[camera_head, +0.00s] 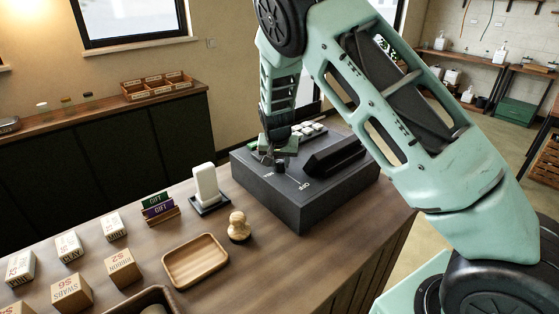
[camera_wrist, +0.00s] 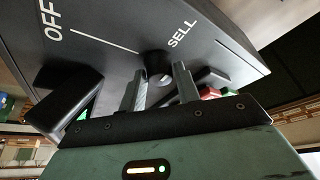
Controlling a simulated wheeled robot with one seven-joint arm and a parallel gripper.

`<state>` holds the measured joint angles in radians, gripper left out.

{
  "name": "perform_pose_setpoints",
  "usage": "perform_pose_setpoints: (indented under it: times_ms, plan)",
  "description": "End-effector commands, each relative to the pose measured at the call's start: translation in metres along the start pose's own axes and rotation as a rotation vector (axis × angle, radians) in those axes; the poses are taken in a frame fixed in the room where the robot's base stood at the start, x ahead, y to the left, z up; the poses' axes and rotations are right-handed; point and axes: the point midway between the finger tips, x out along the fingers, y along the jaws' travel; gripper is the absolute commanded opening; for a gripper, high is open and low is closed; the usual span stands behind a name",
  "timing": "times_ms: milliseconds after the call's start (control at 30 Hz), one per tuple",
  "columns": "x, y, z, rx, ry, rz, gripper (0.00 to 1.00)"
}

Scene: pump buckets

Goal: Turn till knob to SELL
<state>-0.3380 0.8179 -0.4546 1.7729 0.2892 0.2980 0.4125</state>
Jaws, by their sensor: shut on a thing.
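The dark grey till (camera_head: 316,205) stands on the wooden counter, and its face fills the top of the wrist view (camera_wrist: 110,50). My gripper (camera_wrist: 161,76) is shut on the knob, a finger on each side. In the head view my gripper (camera_head: 274,157) reaches down to the knob (camera_head: 280,168) on the till's top. I cannot tell which mark the knob points to.
Several price boxes (camera_head: 72,293) stand farther left. A black raised part (camera_head: 333,156) is on the till's right.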

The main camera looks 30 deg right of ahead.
Motion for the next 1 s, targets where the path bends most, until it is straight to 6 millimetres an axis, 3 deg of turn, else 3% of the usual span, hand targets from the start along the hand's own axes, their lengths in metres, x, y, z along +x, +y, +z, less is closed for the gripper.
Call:
perform_pose_setpoints:
  times_ms: [267, 300, 367, 733, 867, 1000]
  plan:
    - [0.001, 0.0, 0.001, 0.001, -0.002, 0.0, 0.09]
    - [0.001, 0.0, 0.001, 0.001, -0.002, 0.0, 0.4]
    - [0.001, 0.0, 0.001, 0.001, -0.002, 0.0, 0.54]
    - [-0.005, 0.0, 0.0, -0.001, 0.001, -0.001, 0.54]
    - [-0.022, -0.002, 0.001, -0.002, 0.002, -0.004, 0.54]
    - [-0.052, -0.002, 0.001, -0.002, 0.003, -0.005, 0.54]
